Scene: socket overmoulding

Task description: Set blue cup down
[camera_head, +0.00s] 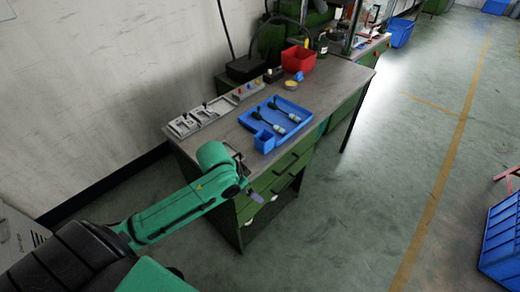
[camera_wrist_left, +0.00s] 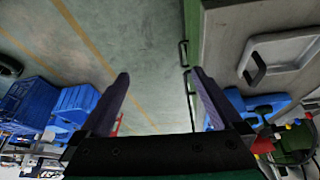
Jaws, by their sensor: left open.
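A blue square cup (camera_head: 264,140) stands upright at the near left corner of the blue tray (camera_head: 300,128) on the workbench. I cannot tell whether it rests on the tray's rim or beside it. Two dark tools with pale ends (camera_head: 277,112) lie in the tray. My left gripper (camera_head: 255,197) is off the bench's near edge, below and left of the cup and apart from it. In the left wrist view my left gripper (camera_wrist_left: 160,73) is open, with only floor between its fingers. My right gripper is not in view.
A grey fixture (camera_head: 190,123) lies at the bench's left end. A red bin (camera_head: 299,60) and a small blue object (camera_head: 298,76) stand at the back. Green drawers (camera_head: 270,180) are under the bench top. Open floor (camera_head: 370,200) lies to the right.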

